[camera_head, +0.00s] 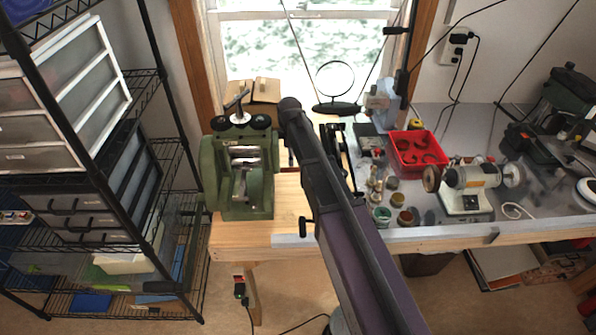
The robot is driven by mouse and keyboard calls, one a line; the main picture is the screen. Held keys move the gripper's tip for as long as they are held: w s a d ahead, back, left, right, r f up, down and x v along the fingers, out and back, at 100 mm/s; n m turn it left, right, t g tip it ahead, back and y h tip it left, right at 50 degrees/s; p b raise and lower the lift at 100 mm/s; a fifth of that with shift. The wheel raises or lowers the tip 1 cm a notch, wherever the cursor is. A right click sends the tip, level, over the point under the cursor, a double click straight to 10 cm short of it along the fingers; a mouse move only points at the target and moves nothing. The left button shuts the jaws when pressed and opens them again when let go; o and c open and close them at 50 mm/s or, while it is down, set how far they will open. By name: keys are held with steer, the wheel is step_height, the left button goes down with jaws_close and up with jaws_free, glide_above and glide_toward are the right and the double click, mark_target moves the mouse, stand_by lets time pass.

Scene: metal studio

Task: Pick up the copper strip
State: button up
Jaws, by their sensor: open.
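I cannot make out a copper strip in the head view. A long dark arm link of mine runs from the bottom edge up to the middle of the picture and hides part of the workbench (262,226). My gripper does not show clearly; the far end of the arm lies over the bench beside the green rolling mill (240,178). The mill stands on the left end of the bench.
A red tray (418,150), several small jars (381,216) and a bench polisher (468,180) stand right of my arm. A round magnifier (335,80) stands by the window. A wire shelf (150,160) with drawers is at left. Bare wood shows at the bench's front left.

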mark_target(292, 170)
steer(key=shift+d+f+b, duration=0.1)
steer(key=shift+f+b, duration=2.05)
steer(key=shift+f, duration=0.2)
steer(key=shift+f, duration=0.25)
steer(key=shift+s+r, duration=0.1)
steer(key=shift+s, duration=0.05)
jaws_close()
